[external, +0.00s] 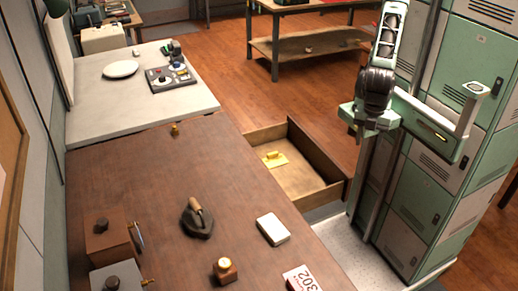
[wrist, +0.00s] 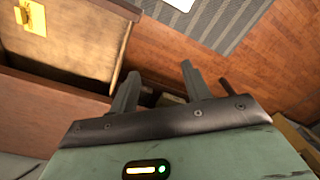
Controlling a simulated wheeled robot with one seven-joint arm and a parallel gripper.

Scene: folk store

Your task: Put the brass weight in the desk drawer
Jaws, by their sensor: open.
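The desk drawer (external: 310,188) is pulled out from the right side of the brown desk. In it lies a flat yellow piece (external: 279,161) with a small brass-coloured thing (external: 270,155) on it, which looks like the brass weight lying on its side. Both also show at the top left of the wrist view, inside the drawer (wrist: 75,45). My gripper (wrist: 160,88) is open, with nothing between its fingers. It is beyond the drawer's front, to the right in the external view, apart from the drawer and its contents.
On the desk are a dark iron (external: 198,218), a white box (external: 273,229), a small wooden block with a dial (external: 225,269), a small brass-coloured piece (external: 175,129) and a 302 card (external: 303,280). Green lockers (external: 470,150) stand close on the right.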

